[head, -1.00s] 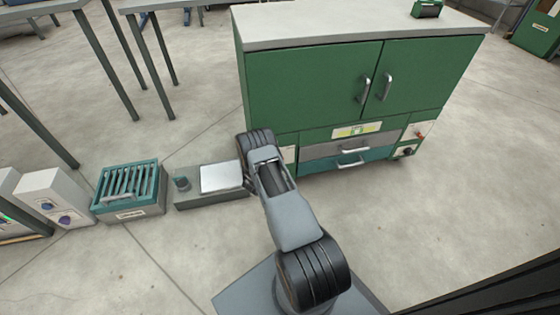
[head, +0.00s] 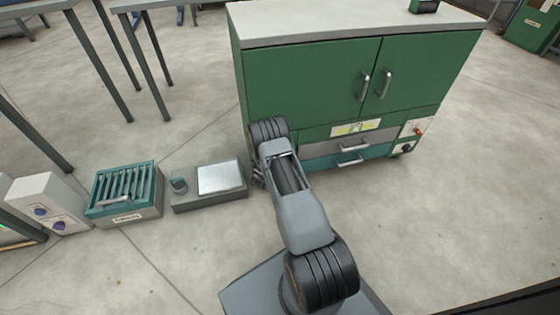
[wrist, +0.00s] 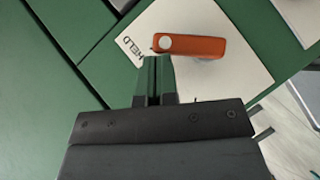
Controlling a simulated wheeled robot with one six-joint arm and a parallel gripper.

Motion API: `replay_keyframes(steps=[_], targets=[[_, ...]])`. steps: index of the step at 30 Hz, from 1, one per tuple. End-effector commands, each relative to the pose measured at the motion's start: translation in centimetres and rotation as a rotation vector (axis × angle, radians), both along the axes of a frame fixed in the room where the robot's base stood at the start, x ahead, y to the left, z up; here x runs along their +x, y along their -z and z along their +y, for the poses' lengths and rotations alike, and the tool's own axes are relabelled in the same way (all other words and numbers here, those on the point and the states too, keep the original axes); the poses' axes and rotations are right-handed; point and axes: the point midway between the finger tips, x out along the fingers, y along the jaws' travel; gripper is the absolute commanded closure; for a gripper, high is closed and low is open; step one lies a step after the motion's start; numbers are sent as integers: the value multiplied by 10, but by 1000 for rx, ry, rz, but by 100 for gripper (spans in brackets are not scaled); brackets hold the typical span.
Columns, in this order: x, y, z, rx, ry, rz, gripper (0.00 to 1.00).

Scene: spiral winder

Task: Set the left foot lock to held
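The left foot lock shows in the wrist view as an orange lever (wrist: 195,45) with a pale round pivot at its left end, on a white plate (wrist: 235,78). The lever points right across the plate. A printed word left of the pivot seems to read HELD. My gripper (wrist: 158,62) has its green fingers together, just below the lever's pivot end in the picture. They look empty; I cannot tell whether they touch the lever. In the head view my arm hides this lever and most of my gripper, low at the left of the green cabinet (head: 310,85).
A second plate (head: 416,127) with a red knob and a black knob is at the cabinet's lower right. Two handled drawers (head: 325,149) lie between. A low scale (head: 220,178), a teal slatted box (head: 125,188) and a white control box (head: 45,200) stand left. Floor in front is clear.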

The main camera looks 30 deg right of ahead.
Motion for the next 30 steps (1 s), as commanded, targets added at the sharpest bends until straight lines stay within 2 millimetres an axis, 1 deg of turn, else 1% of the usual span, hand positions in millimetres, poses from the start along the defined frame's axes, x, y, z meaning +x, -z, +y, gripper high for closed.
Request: replay_keyframes(steps=[12,16,20,23,30], targets=[[-2,0,-4,-1,10,-1,100],[-1,-5,-1,-2,10,-2,100],[3,-19,12,-2,3,-2,100],[6,-34,27,-2,0,-4,100],[-20,-58,61,-1,-2,1,100]])
